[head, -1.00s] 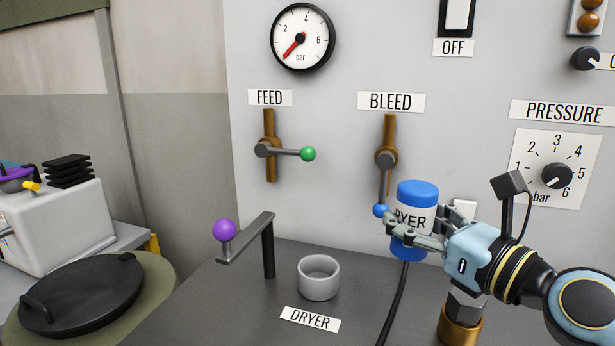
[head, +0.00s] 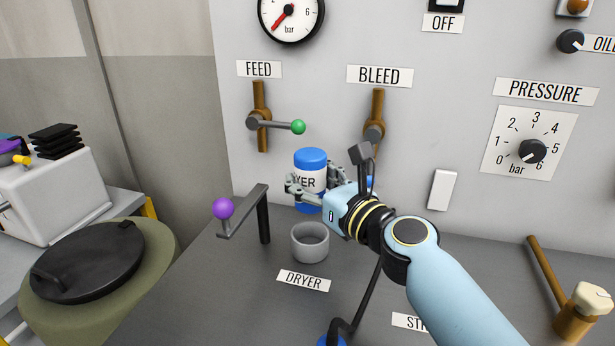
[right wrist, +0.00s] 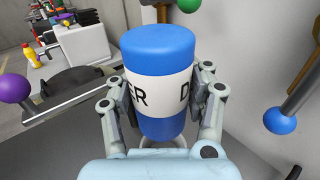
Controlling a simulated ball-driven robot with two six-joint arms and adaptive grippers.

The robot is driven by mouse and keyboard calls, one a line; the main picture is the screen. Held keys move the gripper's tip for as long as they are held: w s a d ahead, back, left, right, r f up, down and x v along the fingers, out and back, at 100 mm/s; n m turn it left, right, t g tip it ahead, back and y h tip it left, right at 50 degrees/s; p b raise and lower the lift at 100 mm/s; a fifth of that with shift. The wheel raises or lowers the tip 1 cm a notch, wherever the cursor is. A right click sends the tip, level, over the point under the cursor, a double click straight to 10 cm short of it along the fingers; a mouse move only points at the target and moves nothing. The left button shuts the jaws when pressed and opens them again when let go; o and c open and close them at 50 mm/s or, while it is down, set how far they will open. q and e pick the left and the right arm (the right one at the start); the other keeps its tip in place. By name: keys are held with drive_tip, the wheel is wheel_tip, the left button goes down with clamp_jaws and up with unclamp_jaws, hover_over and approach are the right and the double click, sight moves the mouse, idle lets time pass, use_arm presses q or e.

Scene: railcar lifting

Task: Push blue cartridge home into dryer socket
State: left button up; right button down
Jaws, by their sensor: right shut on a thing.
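The blue cartridge (head: 310,160) has a white band with black lettering and is upright. My right gripper (head: 312,190) is shut on it, with a finger on each side, as the right wrist view (right wrist: 160,100) shows. The cartridge is held above and slightly behind the dryer socket (head: 310,242), a grey open cup on the dark bench in front of the panel. In the right wrist view only a bit of the socket rim shows below the cartridge. The DRYER label (head: 303,281) lies in front of the socket. My left gripper is not in view.
A clamp arm with a purple knob (head: 223,208) stands just left of the socket. The FEED valve's green-knobbed lever (head: 298,127) is above the cartridge. A mallet (head: 565,290) lies at the right. A dark round lid (head: 87,262) is at the lower left.

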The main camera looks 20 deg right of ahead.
drive_tip(key=shift+f+b, duration=2.1)
drive_tip(key=shift+f, duration=0.35)
drive_tip(key=shift+f+b, duration=1.05)
drive_tip(key=shift+f, duration=0.3)
drive_tip(key=shift+f, duration=0.1)
